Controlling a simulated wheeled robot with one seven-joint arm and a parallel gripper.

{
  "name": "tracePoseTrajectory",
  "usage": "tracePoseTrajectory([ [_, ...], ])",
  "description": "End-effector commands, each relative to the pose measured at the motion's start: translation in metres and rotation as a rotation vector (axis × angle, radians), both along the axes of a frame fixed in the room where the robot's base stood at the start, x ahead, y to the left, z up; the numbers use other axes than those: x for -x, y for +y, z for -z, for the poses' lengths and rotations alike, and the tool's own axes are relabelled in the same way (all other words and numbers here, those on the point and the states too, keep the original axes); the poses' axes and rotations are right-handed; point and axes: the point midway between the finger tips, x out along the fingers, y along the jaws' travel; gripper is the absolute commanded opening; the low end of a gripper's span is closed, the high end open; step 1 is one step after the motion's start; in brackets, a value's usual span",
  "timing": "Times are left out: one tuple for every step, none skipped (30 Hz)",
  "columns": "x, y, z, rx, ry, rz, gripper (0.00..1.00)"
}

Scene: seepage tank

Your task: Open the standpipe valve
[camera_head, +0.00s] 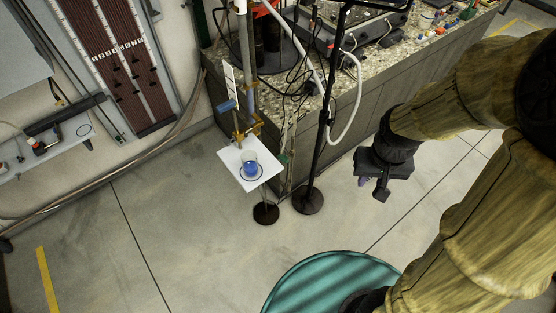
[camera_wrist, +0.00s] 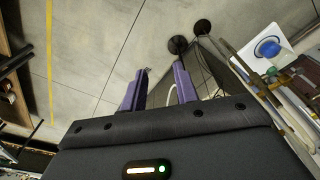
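A vertical standpipe (camera_head: 244,65) rises beside the stone-topped counter in the head view. A small blue part (camera_head: 228,105), possibly the valve handle, sits on its left side, above brass-coloured fittings (camera_head: 246,131). Below them a glass with blue liquid (camera_head: 250,169) stands on a white plate (camera_head: 231,172). The plate and the blue liquid (camera_wrist: 268,47) also show at the upper right of the wrist view. My gripper (camera_head: 372,186) is well to the right of the standpipe, apart from it. Its purple fingers (camera_wrist: 160,86) are spread with nothing between them.
A black stand (camera_head: 322,140) with a round base and a white hose (camera_head: 352,110) stand between my gripper and the standpipe. The counter (camera_head: 400,75) holds equipment and cables. A teal round surface (camera_head: 330,285) is at the bottom. The floor at left is clear.

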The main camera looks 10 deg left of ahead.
Motion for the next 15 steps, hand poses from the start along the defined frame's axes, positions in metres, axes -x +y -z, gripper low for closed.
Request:
tracePoseTrajectory([
  [-0.003, 0.012, 0.007, 0.021, 0.042, -0.046, 0.3],
  [-0.005, 0.018, 0.011, 0.035, 0.067, -0.067, 0.3],
  [-0.007, 0.026, 0.016, 0.058, 0.096, -0.099, 0.3],
  [-0.007, 0.032, 0.02, 0.076, 0.12, -0.121, 0.3],
  [-0.009, 0.037, 0.023, 0.097, 0.142, -0.143, 0.3],
  [-0.01, 0.045, 0.028, 0.124, 0.169, -0.172, 0.3],
  [-0.01, 0.051, 0.032, 0.148, 0.188, -0.193, 0.3],
  [-0.011, 0.056, 0.036, 0.173, 0.207, -0.215, 0.3],
  [-0.012, 0.064, 0.041, 0.207, 0.23, -0.242, 0.3],
  [-0.012, 0.069, 0.044, 0.235, 0.246, -0.264, 0.3],
  [-0.012, 0.075, 0.048, 0.263, 0.261, -0.285, 0.3],
  [-0.013, 0.082, 0.052, 0.305, 0.278, -0.312, 0.3],
  [-0.013, 0.087, 0.056, 0.335, 0.29, -0.332, 0.3],
  [-0.013, 0.093, 0.059, 0.368, 0.3, -0.353, 0.3],
  [-0.013, 0.1, 0.063, 0.413, 0.311, -0.379, 0.3],
])
